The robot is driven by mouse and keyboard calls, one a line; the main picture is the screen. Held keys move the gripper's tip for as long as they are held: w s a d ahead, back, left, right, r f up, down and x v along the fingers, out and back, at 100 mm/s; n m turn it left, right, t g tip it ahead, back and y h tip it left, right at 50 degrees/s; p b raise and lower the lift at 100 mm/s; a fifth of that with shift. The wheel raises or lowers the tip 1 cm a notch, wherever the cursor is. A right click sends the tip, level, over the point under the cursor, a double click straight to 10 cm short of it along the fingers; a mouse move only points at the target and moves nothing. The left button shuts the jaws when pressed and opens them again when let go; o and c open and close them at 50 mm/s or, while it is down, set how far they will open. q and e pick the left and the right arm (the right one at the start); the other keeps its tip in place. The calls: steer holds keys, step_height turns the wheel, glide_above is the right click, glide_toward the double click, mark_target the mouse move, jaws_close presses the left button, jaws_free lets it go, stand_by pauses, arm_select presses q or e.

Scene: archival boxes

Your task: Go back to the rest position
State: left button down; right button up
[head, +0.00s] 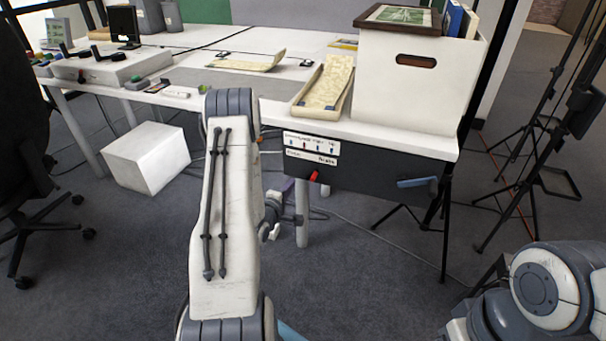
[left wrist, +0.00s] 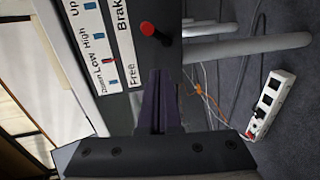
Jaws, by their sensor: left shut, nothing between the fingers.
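My left gripper (head: 284,186) is partly hidden behind my own forearm in the head view, in front of and below the table's front edge. In the left wrist view its dark purple fingers (left wrist: 158,100) are shut together with nothing between them. They point towards the labelled control panel (left wrist: 105,45) with its red lever (left wrist: 156,33); I cannot tell the exact gap. The panel (head: 312,148) also shows in the head view under the table edge. My right arm shows at the lower right, but its gripper is out of view.
The white table (head: 400,138) carries a large white box (head: 415,85), a cream tray (head: 326,88) and small devices. A blue handle (head: 417,183) sticks out of its front. A white cube (head: 147,157) and an office chair (head: 25,150) stand left, tripods right. A power strip (left wrist: 270,103) lies on the floor.

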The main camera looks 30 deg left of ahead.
stand_by(0.5)
arm_select(q)
steer(key=w+d+r+m+g+h, duration=0.1)
steer(key=w+d+m+g+h, duration=0.15)
steer(key=d+m, duration=0.45)
steer(key=w+d+r+m+g+h, duration=0.1)
steer(key=w+d+m+g+h, duration=0.2)
steer(key=d, duration=0.7)
steer(key=s+d+r+m+g, duration=0.2)
steer(key=s+d+r+m, duration=0.3)
steer(key=d, duration=0.4)
steer(key=s+d+r+m+g, duration=0.3)
steer(key=s+d+m, duration=0.1)
steer(key=s, duration=0.6)
steer(key=s+d+r+m+g, duration=0.2)
steer(key=s+d+m, duration=0.25)
steer(key=s, duration=0.55)
steer(key=s+d+r+m+g, duration=0.3)
steer(key=s+d+m, duration=0.15)
steer(key=s, duration=0.55)
step_height(320, 180, up, 29)
steer(key=p, duration=2.9)
steer(key=shift+s+a+y, duration=0.25)
steer(key=shift+a+y, duration=0.1)
steer(key=shift+a, duration=0.1)
